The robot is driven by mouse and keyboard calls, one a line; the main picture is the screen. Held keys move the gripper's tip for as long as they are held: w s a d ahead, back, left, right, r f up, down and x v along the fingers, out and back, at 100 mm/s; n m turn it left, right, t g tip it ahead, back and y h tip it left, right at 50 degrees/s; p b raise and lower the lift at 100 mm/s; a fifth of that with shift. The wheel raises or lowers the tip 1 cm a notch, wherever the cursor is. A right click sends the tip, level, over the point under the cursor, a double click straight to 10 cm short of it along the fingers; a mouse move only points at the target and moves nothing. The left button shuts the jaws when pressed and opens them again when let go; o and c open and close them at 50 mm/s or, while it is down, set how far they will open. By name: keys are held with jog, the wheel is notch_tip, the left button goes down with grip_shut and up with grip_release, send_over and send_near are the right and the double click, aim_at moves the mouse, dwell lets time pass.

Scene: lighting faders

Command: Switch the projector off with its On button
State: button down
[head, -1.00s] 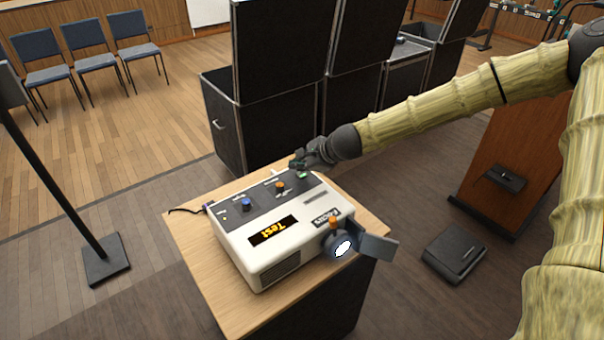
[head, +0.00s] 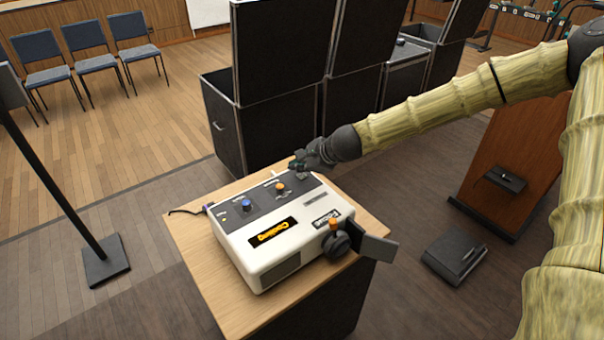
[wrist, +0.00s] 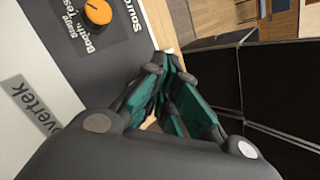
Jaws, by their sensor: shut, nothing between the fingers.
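The white projector (head: 248,251) stands on a small wooden-topped table. Its display (head: 273,232) shows yellow text that looks like "Cooling", and its lens (head: 338,245) is dark. A blue knob (head: 246,204) and an orange knob (head: 280,189) sit on its dark top panel; the orange knob also shows in the wrist view (wrist: 98,11). My gripper (head: 300,172) is shut and empty at the panel's far right corner, where the On button is hidden under it. In the wrist view its green-padded fingers (wrist: 180,100) are together, over the panel's edge.
The table top (head: 190,250) has bare wood around the projector. Black cases (head: 275,120) stand close behind it. A stand with a square base (head: 106,262) is at the left, and a dark flat box (head: 456,253) lies on the floor at the right.

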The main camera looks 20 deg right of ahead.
aim_at(299, 177)
jog(key=shift+r+p, duration=2.45)
jog(key=shift+r, duration=0.5)
